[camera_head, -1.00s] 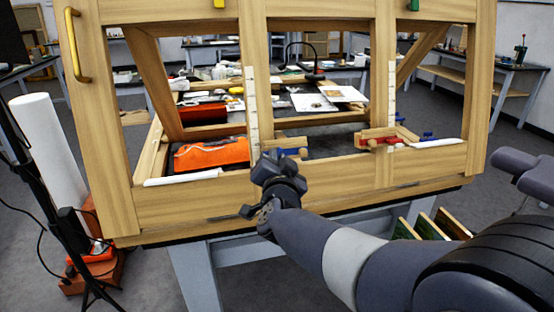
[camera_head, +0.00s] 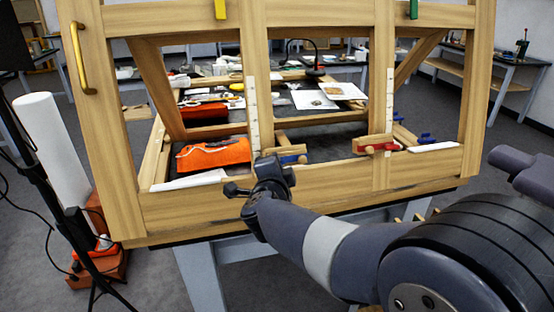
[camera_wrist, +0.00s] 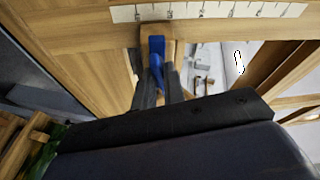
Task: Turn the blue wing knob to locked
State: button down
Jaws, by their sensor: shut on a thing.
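The blue wing knob (camera_wrist: 157,52) shows in the wrist view, on a small wooden block (camera_wrist: 170,32) below a ruled scale strip. My gripper (camera_wrist: 158,82) has its two dark fingers on either side of the knob's near part and is shut on it. In the head view, my gripper (camera_head: 273,163) is at the lower rail of the wooden frame, left of centre. The fingers and the rest of the knob are hidden there. I cannot read any locked mark.
A red knob (camera_head: 378,148) sits on another wooden block to the right. The wooden frame's lower rail (camera_head: 350,182) and uprights surround the gripper. An orange cloth (camera_head: 213,153) lies behind the left opening. A brass handle (camera_head: 79,58) is at left. A black stand is at far left.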

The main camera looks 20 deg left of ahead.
jog(key=shift+r+m+g+h+p, duration=0.1)
jog(key=shift+m+g+h+p, duration=0.25)
jog(key=shift+m+p, duration=0.9)
jog(key=shift+m, duration=0.35)
jog(key=c, duration=1.5)
grip_release()
jog(key=shift+b, duration=0.3)
jog(key=v, duration=1)
jog(key=shift+s+r, duration=0.15)
jog(key=shift+s, duration=0.2)
jog(key=shift+w+d, duration=0.1)
jog(key=shift+d, duration=0.05)
jog(key=x, duration=1)
jog(key=shift+w+f, duration=0.25)
jog(key=shift+w, duration=0.05)
